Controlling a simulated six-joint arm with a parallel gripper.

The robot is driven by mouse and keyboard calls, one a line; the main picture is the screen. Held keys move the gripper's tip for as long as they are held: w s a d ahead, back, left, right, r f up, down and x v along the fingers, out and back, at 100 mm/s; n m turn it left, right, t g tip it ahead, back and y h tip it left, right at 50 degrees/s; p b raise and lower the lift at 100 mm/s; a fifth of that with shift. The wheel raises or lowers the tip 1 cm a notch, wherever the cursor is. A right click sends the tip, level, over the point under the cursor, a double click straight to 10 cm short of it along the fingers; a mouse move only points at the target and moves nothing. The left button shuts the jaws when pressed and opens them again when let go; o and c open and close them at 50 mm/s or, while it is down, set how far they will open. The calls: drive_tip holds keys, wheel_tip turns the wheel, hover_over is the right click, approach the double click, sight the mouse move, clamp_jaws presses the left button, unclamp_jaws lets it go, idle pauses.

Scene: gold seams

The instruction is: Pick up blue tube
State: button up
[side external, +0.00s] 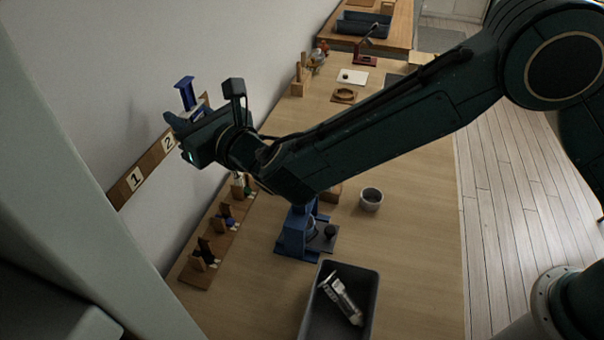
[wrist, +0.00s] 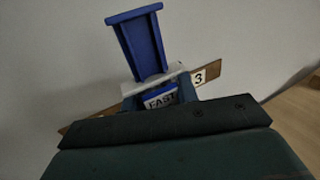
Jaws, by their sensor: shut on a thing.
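The blue tube (side external: 185,92) is held up near the wall, well above the table. It has a flared blue end at the top and a narrower blue body. In the wrist view the blue tube (wrist: 140,45) stands tilted, with a pale crosswise piece below it and a blue-edged label reading "FAST" between my fingers. My gripper (side external: 187,119) is shut on it. In the wrist view my gripper (wrist: 160,98) shows its fingers on either side of the labelled part. The tube's lower end is hidden by the gripper.
A wooden wall strip (side external: 133,180) with number plates runs behind my gripper. Below are a wooden rack (side external: 196,272) with small items, a blue stand (side external: 291,243), a grey cup (side external: 371,198) and a dark tray (side external: 373,277) holding a white tube (side external: 342,300). The table's right side is clear.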

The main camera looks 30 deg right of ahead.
drive_tip(key=shift+r, duration=0.45)
idle(0.3)
drive_tip(key=d+f+m+t+h, duration=0.15)
drive_tip(key=d+h, duration=0.25)
drive_tip(key=d, duration=1.7)
drive_tip(key=d+f+m+h, duration=0.2)
drive_tip(key=d+m+h, duration=0.1)
drive_tip(key=d, duration=1.9)
drive_tip(key=a+r+n+y, duration=0.1)
drive_tip(key=a+y, duration=0.1)
drive_tip(key=a, duration=1.2)
drive_tip(key=a+r+n+g+y, duration=0.1)
drive_tip(key=a+n+y, duration=0.1)
drive_tip(key=a, duration=1.2)
drive_tip(key=a+r+n+y, duration=0.1)
drive_tip(key=a+y, duration=0.2)
drive_tip(key=a, duration=1.2)
drive_tip(key=shift+r+n+g, duration=0.25)
drive_tip(key=shift+r, duration=0.1)
